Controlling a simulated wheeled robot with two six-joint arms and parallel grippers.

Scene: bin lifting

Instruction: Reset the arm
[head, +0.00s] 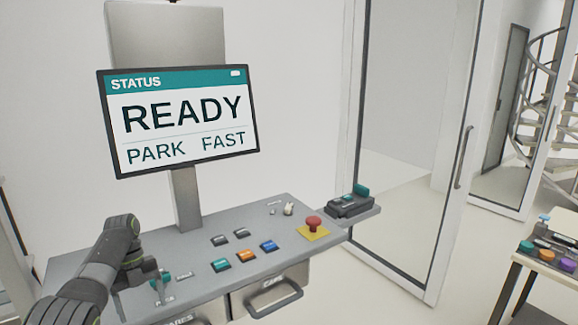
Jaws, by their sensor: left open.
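A grey control console (205,250) stands in front of me, with a screen (180,120) above it reading STATUS, READY, PARK, FAST. My left arm enters from the lower left. Its dark gripper (140,284) is open over the left end of the console. A small teal control (161,280) is close to the gripper; I cannot tell whether they touch. Several push buttons sit mid-panel, among them a teal one (221,265), an orange one (245,255) and a blue one (268,246). My right gripper is not in view.
A red mushroom button (313,223) on a yellow base and a small light-coloured switch (288,208) sit at the panel's right. A black device (349,206) rests on a side shelf. Glass doors (410,150) stand behind; a table (543,270) with coloured items is at right.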

